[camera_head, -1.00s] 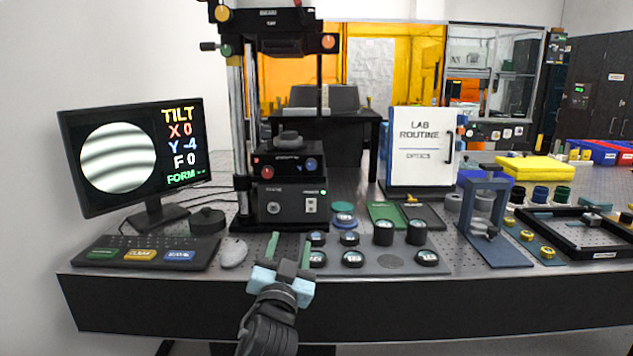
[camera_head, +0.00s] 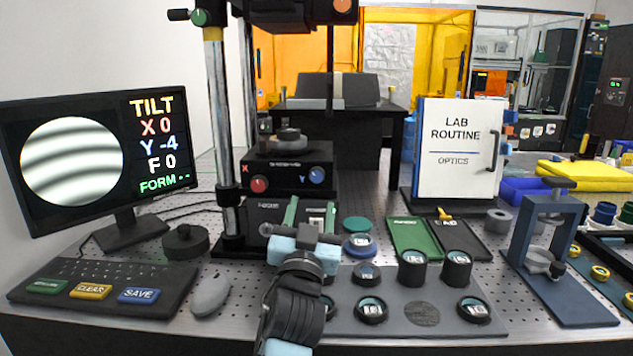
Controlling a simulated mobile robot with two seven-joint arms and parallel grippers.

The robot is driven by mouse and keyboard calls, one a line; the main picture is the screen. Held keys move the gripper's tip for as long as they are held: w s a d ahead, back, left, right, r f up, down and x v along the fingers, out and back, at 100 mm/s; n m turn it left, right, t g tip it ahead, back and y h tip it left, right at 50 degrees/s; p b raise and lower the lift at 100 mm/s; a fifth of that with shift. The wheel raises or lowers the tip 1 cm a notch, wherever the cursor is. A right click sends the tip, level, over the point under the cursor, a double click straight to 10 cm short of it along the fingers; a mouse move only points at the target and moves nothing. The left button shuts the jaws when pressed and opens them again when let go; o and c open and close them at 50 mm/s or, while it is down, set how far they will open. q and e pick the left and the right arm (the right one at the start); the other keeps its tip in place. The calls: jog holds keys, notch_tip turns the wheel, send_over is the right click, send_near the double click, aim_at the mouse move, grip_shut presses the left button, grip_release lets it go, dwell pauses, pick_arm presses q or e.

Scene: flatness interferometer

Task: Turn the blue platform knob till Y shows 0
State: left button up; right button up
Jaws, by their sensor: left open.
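A red knob (camera_head: 259,184) sits on the left of the same face, near an X. The monitor (camera_head: 100,163) at the left reads TILT X 0, Y -4, F 0, with tilted dark fringes in a round picture. My left gripper (camera_head: 310,212) is open and empty, in front of the instrument's lower box, below the blue knob and apart from it. It hides part of that box. My right gripper is not in view.
A keyboard (camera_head: 105,285) and a mouse (camera_head: 211,295) lie at the front left. A grey mat (camera_head: 395,325) with several round optics lies right of my arm. A blue stand (camera_head: 550,255) is at the right. A Lab Routine board (camera_head: 458,150) stands behind.

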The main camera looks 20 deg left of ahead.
aim_at(316, 178)
pick_arm(q)
jog(key=x, duration=0.6)
jog(key=shift+w+a+r, duration=0.1)
jog(key=shift+w+r, duration=0.05)
jog(key=shift+w, duration=0.2)
jog(key=shift+w+a+r, duration=0.1)
jog(key=shift+w+r, duration=0.05)
jog(key=shift+w, duration=0.35)
